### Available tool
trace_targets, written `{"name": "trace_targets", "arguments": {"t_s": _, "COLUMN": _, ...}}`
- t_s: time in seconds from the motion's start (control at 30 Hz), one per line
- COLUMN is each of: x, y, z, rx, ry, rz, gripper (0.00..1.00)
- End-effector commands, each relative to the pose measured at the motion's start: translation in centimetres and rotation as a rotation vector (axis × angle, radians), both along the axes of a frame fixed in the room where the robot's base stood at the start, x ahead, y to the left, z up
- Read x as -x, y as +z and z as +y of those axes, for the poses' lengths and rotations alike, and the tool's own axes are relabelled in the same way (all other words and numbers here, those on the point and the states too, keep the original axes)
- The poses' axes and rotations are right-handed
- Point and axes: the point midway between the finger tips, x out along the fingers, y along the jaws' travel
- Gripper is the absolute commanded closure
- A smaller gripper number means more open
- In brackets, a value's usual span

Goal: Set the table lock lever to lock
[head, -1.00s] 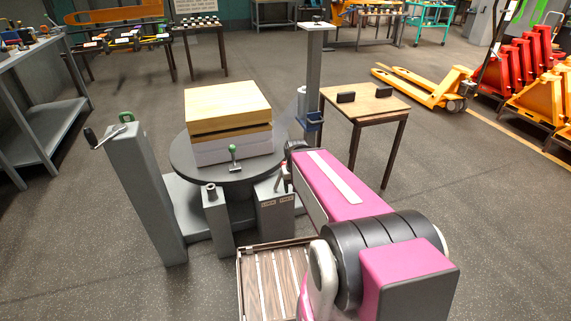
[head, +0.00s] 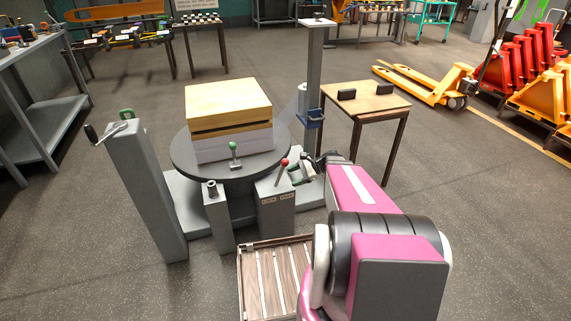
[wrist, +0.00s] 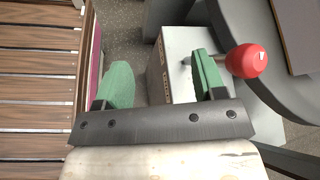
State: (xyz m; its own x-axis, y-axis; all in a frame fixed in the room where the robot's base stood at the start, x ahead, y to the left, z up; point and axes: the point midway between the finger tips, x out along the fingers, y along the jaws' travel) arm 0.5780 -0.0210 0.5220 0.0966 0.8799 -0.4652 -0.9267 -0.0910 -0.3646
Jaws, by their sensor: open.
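A lever with a red knob (head: 284,162) stands on a grey box (head: 276,208) at the front of the round turntable (head: 185,160). Its rod leans slightly right in the head view. Two small labels on the box are too small to read. My gripper (head: 303,172) is open and empty, just right of the lever. In the wrist view, the green fingers of my gripper (wrist: 160,82) are spread apart. The red knob (wrist: 247,61) is outside the gap, past the right finger, which hides part of the rod. I cannot tell whether finger and rod touch.
A green-knobbed handle (head: 234,149) stands at the turntable edge, before stacked boxes (head: 228,110). A grey post with a crank (head: 143,190) is at left. A slatted pallet (head: 270,280) lies in front. A small wooden table (head: 370,101) stands behind at right.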

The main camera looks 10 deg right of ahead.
Motion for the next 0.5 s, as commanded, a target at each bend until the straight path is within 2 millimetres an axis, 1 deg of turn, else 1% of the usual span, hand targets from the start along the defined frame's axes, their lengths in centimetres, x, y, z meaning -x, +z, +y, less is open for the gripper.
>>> {"name": "trace_targets", "arguments": {"t_s": 0.03, "x": -1.6, "y": -0.5, "z": -1.5, "rx": -0.092, "ry": -0.071, "rz": 0.043, "gripper": 0.36}}
{"name": "trace_targets", "arguments": {"t_s": 0.1, "x": -2.9, "y": -0.3, "z": -3.0, "rx": -0.217, "ry": -0.152, "rz": 0.098, "gripper": 0.36}}
{"name": "trace_targets", "arguments": {"t_s": 0.2, "x": -4.2, "y": -0.1, "z": -5.2, "rx": -0.367, "ry": -0.240, "rz": 0.159, "gripper": 0.36}}
{"name": "trace_targets", "arguments": {"t_s": 0.3, "x": -5.0, "y": 0.2, "z": -6.8, "rx": -0.473, "ry": -0.292, "rz": 0.197, "gripper": 0.36}}
{"name": "trace_targets", "arguments": {"t_s": 0.4, "x": -5.3, "y": 0.3, "z": -7.6, "rx": -0.531, "ry": -0.319, "rz": 0.216, "gripper": 0.36}}
{"name": "trace_targets", "arguments": {"t_s": 0.5, "x": -5.5, "y": 0.5, "z": -7.6, "rx": -0.551, "ry": -0.326, "rz": 0.223, "gripper": 0.36}}
